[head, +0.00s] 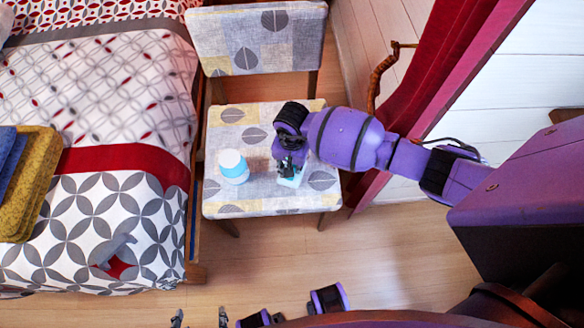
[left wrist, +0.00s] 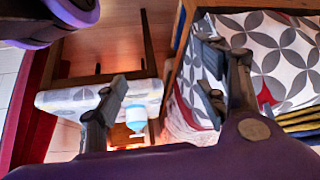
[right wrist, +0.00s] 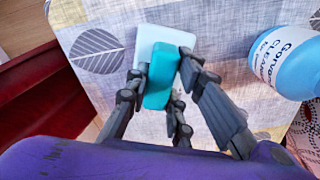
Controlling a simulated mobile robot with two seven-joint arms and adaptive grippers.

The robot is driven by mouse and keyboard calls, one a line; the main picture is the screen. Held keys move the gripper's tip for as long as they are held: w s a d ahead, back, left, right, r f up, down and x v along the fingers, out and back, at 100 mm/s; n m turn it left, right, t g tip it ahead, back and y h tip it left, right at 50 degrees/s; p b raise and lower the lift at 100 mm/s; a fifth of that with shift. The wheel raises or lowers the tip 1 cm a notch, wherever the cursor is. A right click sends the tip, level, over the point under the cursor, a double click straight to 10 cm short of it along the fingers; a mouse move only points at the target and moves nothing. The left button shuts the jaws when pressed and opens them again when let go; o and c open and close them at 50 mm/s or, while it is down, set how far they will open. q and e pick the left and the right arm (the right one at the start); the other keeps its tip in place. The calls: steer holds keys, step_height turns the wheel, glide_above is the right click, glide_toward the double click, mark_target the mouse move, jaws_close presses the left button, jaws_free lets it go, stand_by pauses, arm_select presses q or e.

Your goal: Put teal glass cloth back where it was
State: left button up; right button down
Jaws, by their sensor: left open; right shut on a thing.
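The teal glass cloth (right wrist: 160,75) shows in the right wrist view as a small folded teal block. It is between the fingers of my right gripper (right wrist: 160,92), which is shut on it. A pale blue-white flat piece (right wrist: 165,38) lies under or just beyond it; I cannot tell whether the two touch. In the head view my right gripper (head: 290,168) is low over the front right of the chair seat (head: 215,205), and mostly hides the cloth. My left gripper (left wrist: 163,88) is open and empty, away from the chair; its fingertips show at the bottom of the head view (head: 200,318).
A blue and white cleaner bottle (head: 233,167) stands on the seat left of my right gripper. The bed (head: 120,215), with folded mustard (head: 30,185) and blue cloths, is at the left. A red curtain (head: 440,70) hangs at the right. Floor in front is clear.

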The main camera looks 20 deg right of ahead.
step_height(320, 180, down, 2)
steer(key=shift+s+f, duration=0.1)
steer(key=shift+s, duration=0.05)
steer(key=c, duration=1.5)
jaws_free()
steer(key=shift+c, duration=0.2)
step_height(320, 180, up, 12)
steer(key=shift+p, duration=0.55)
steer(key=s+a+r+m+g+y, duration=0.1)
steer(key=s+a+m+g+y, duration=0.1)
steer(key=s+a+m+y, duration=1.05)
steer(key=s+a+r+m+t+y, duration=0.25)
steer(key=a+r+m+t, duration=0.25)
steer(key=a+r+m, duration=0.4)
steer(key=w+d+f+m+t+h, duration=0.1)
steer(key=w+d+m+t+h, duration=0.15)
steer(key=d+m+t, duration=0.6)
steer(key=w+d+f+m+t+h, duration=0.1)
steer(key=w+d+m+t+h, duration=0.2)
steer(key=m, duration=1.1)
steer(key=s+d+f+m+g+h, duration=0.3)
steer(key=s+d+f+m, duration=0.4)
steer(key=s+m, duration=0.3)
steer(key=s+d+f+m+g+h, duration=0.4)
steer(key=s+d+f+m+h, duration=0.2)
steer(key=s+d+m, duration=0.3)
steer(key=s+f, duration=0.1)
steer(key=s, duration=0.1)
steer(key=shift+s+m, duration=0.4)
